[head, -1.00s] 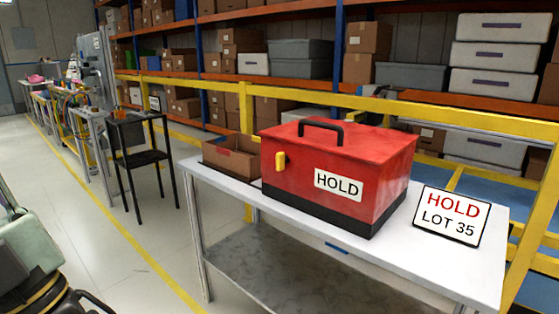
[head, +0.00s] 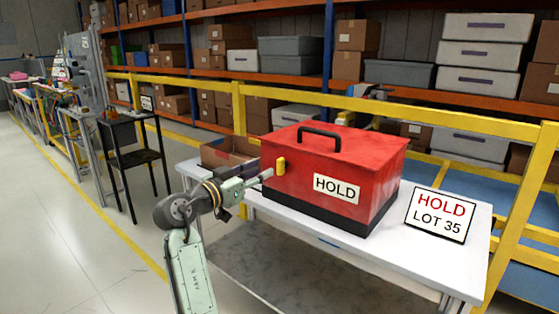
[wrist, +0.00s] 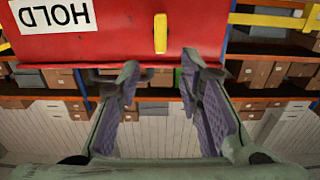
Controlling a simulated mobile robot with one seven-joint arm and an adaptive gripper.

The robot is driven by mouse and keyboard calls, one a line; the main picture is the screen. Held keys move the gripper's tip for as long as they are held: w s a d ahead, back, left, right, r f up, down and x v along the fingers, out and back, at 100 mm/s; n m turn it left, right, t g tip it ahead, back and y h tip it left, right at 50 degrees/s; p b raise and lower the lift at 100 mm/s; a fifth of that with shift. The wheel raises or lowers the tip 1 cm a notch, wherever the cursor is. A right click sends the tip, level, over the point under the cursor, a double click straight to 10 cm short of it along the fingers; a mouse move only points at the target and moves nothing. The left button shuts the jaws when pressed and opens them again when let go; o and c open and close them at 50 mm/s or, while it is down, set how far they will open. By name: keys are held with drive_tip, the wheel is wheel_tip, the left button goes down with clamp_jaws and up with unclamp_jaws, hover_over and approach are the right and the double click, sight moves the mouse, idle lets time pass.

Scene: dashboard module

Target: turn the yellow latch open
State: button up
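The yellow latch (head: 281,165) is a small upright bar on the front face of the red box (head: 350,150), left of its HOLD label. In the wrist view, which is upside down, the latch (wrist: 160,33) also stands upright, just beyond my fingertips. My gripper (head: 265,174) is in front of the box at its left end, close to the latch. In the wrist view my gripper (wrist: 161,70) has its two fingers apart with nothing between them. The latch lies between the lines of the fingers and looks untouched.
The box has a black handle (head: 321,131) on its lid and stands on a white table (head: 390,250). A HOLD LOT 35 sign (head: 440,215) stands at right. A cardboard box (head: 222,152) is behind at left. A yellow rail (head: 430,115) runs behind the table.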

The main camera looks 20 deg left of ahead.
sight(278, 162)
drive_tip(key=p+x, duration=0.2)
drive_tip(key=x, duration=0.6)
drive_tip(key=shift+w, duration=0.1)
clamp_jaws()
